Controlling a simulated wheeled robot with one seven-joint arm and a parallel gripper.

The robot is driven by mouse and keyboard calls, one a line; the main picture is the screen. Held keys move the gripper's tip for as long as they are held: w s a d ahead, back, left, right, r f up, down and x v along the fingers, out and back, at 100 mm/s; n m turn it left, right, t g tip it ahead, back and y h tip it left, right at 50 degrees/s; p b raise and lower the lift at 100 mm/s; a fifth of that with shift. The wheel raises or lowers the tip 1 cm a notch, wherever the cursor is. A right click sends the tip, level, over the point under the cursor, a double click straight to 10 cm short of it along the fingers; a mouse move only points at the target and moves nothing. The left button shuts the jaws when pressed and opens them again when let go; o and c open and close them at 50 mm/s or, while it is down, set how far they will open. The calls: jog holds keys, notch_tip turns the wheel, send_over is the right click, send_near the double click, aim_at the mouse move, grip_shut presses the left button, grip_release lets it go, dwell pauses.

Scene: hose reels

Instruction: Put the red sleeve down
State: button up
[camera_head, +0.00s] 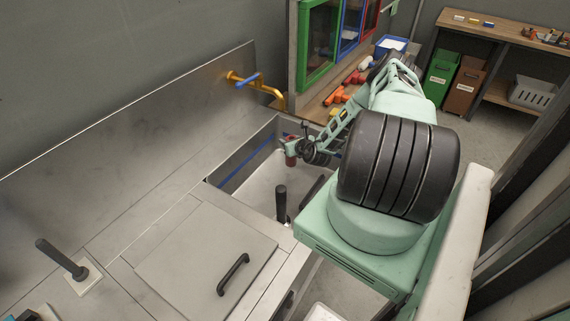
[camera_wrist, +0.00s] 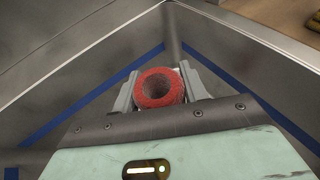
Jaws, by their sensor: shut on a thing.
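The red sleeve (camera_wrist: 145,94) is a short, rough-textured ring with an open hole. In the wrist view it sits between the two grey fingers of my gripper (camera_wrist: 159,88), which are shut on it. In the head view the sleeve (camera_head: 290,149) shows small and dark red at my gripper (camera_head: 291,146), at the far end of the steel basin (camera_head: 242,172). The wrist view shows a basin corner with a blue line (camera_wrist: 95,96) along its walls just beyond the sleeve. I cannot tell whether the sleeve's underside touches anything.
A dark upright post (camera_head: 281,203) stands in the basin's near part. A hatch with a black handle (camera_head: 233,274) covers the counter in front. A yellow tap with a blue lever (camera_head: 262,86) rises behind the basin. Orange and red fittings (camera_head: 340,95) lie on the wooden bench beyond.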

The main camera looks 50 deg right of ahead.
aim_at(290, 162)
jog(key=shift+f+p, duration=0.45)
jog(key=shift+f, duration=2.95)
jog(key=shift+f, duration=0.1)
jog(key=o, duration=1)
jog(key=shift+f, duration=0.1)
